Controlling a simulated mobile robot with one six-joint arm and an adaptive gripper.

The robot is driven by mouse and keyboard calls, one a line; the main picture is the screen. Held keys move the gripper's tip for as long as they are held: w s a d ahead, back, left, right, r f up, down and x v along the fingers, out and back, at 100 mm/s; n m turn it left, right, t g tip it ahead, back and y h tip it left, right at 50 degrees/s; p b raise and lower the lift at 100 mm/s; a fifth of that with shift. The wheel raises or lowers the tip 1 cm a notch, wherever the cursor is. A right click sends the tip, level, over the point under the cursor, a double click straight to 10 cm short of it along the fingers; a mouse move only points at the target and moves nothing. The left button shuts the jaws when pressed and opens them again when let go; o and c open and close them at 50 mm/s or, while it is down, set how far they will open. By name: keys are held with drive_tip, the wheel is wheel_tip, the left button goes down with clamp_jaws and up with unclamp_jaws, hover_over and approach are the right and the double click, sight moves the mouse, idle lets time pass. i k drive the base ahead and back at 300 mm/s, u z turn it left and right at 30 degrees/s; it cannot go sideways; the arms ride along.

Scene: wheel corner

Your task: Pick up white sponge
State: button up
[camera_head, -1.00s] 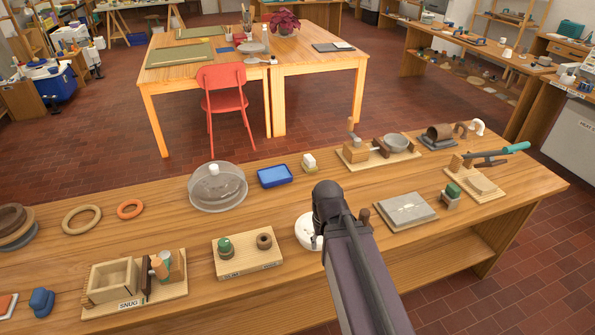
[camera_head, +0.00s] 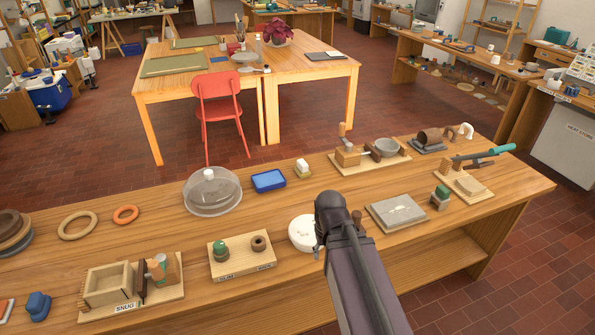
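A small white block (camera_head: 303,165), which looks like the white sponge, rests on a small pale base at the back middle of the long wooden bench. It stands just right of a blue tray (camera_head: 269,181) and is in plain view. My dark arm reaches up from the bottom edge, its top end in front of the bench and nearer than the white block. My gripper cannot be made out; the arm link hides whatever lies behind it.
A glass dome (camera_head: 212,193) stands left of the blue tray. Bare bench (camera_head: 255,212) shows between.

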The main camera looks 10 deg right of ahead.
sight(302, 170)
drive_tip(key=z, duration=0.1)
drive_tip(key=i, duration=0.95)
drive_tip(key=u, duration=0.1)
